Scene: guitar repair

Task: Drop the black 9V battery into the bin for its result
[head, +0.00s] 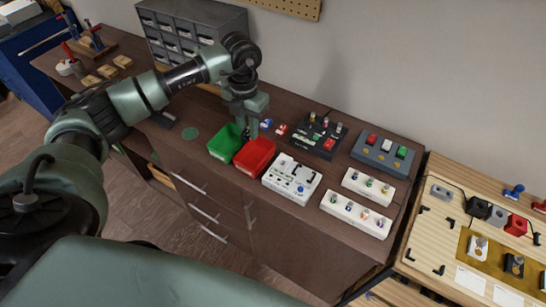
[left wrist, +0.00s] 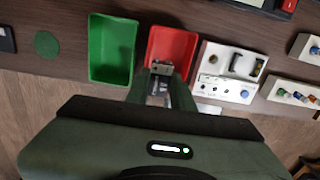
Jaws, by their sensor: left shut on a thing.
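My left gripper (head: 250,127) reaches down over the two small bins, near where they meet. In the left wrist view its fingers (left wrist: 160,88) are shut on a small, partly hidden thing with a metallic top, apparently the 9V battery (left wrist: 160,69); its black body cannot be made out. In that view the fingertips overlap the lower part of the red bin (left wrist: 172,42). The red bin (head: 254,158) and the green bin (head: 225,143) stand side by side at the bench's front edge and look empty. My right gripper is not in view.
A white tester panel (head: 292,179) stands right of the red bin. Behind are a black stand (head: 320,135) and a grey panel with coloured blocks (head: 382,155). White racks (head: 356,213) lie to the right. A grey drawer cabinet (head: 185,25) stands at the back left.

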